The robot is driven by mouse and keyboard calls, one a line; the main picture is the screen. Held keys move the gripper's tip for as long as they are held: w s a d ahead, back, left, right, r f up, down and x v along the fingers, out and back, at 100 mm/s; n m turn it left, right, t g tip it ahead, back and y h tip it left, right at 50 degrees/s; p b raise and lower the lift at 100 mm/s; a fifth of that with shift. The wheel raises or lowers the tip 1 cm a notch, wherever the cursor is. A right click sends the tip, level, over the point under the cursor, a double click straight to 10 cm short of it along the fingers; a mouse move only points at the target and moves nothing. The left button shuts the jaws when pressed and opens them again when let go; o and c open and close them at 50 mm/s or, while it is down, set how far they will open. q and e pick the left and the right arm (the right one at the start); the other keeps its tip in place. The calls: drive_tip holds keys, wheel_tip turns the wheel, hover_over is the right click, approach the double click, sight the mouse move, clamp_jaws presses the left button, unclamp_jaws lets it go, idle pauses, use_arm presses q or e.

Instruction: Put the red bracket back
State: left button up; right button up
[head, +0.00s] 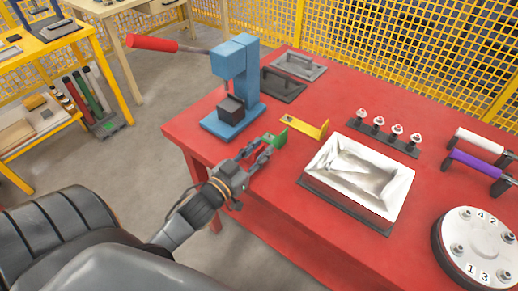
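No red bracket shows in the head view. Whether the green piece touches the table is hard to tell. My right gripper is out of view.
A blue press (237,72) with a red handle (153,43) stands behind my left gripper. A silver tray (360,177), a row of knobs (379,121) and a round numbered disc (478,241) occupy the right. Two dark-handled plates (284,87) lie at the back.

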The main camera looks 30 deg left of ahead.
use_arm(q)
drive_tip(key=shift+r, duration=0.1)
drive_tip(key=shift+s, duration=0.2)
drive_tip(key=s+a+p, duration=0.1)
drive_tip(key=s+p, duration=0.1)
drive_tip(key=s, duration=0.9)
drive_tip(key=shift+s, duration=0.3)
drive_tip(key=s+f+n+g+y, duration=0.1)
drive_tip(key=s+f+g, duration=0.25)
drive_tip(key=f, duration=1.35)
drive_tip(key=s+f+g+y, duration=0.15)
drive_tip(key=f+g, duration=0.35)
drive_tip(key=f, duration=1.2)
drive_tip(key=s+d+f+m+g, duration=0.1)
drive_tip(key=s+f+g, duration=0.3)
drive_tip(key=s+f, duration=0.5)
drive_tip(key=s+d+f+m+g, duration=0.1)
drive_tip(key=s+d+f+g, duration=0.3)
drive_tip(key=s+f, duration=0.6)
drive_tip(key=s+h, duration=0.1)
drive_tip(key=s, duration=0.1)
drive_tip(key=shift+s+f, duration=0.2)
drive_tip(key=shift+s, duration=0.1)
